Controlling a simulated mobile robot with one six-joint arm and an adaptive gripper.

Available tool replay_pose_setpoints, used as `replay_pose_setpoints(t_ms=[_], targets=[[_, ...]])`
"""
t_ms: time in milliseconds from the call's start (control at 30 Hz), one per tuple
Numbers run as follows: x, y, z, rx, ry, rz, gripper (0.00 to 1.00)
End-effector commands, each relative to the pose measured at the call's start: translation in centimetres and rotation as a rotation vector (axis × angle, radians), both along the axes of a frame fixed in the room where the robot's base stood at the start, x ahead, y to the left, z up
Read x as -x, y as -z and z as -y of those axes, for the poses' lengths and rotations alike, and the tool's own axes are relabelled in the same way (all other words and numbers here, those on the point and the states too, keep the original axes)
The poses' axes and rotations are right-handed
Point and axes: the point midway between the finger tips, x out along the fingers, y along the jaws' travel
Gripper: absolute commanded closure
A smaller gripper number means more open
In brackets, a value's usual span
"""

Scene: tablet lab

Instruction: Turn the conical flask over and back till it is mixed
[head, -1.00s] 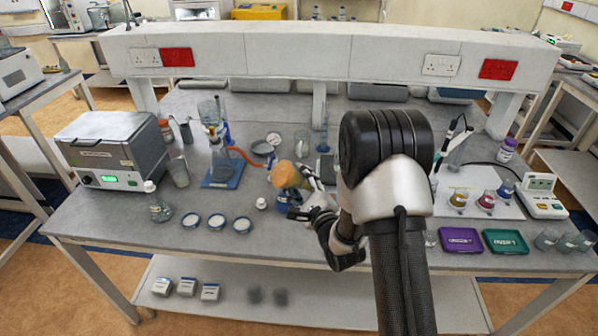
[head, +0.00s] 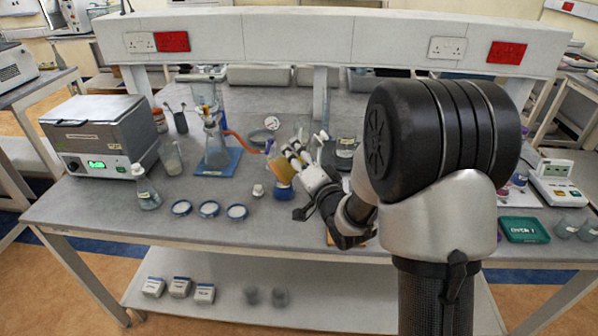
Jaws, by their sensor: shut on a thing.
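My gripper (head: 290,158) is over the middle of the bench, shut on a small conical flask (head: 278,169) with orange-yellow contents. The flask is held tilted and appears clear of the bench top. The gripper fingers cover part of it, and its mouth is too small and blurred to make out. A dark blue item (head: 285,189) shows just below the flask; I cannot tell whether they touch.
To the left stand a filter flask (head: 215,150) on a blue base with an orange tube, a capped flask (head: 147,192) and a grey bath (head: 98,140). Several round dishes (head: 209,209) lie near the front edge. A green tray (head: 523,229) is at right.

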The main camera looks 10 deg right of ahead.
Motion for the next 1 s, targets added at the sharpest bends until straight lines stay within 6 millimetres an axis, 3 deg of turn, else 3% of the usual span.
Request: replay_pose_setpoints(t_ms=[500, 700, 1000], targets=[[-0.01, -0.34, -0.18, 0.844, 0.0, 0.155, 0.87], [0.01, -0.33, -0.21, 0.978, 0.0, 0.179, 0.87], [0.01, -0.28, -0.21, 0.986, 0.001, 0.179, 0.87]])
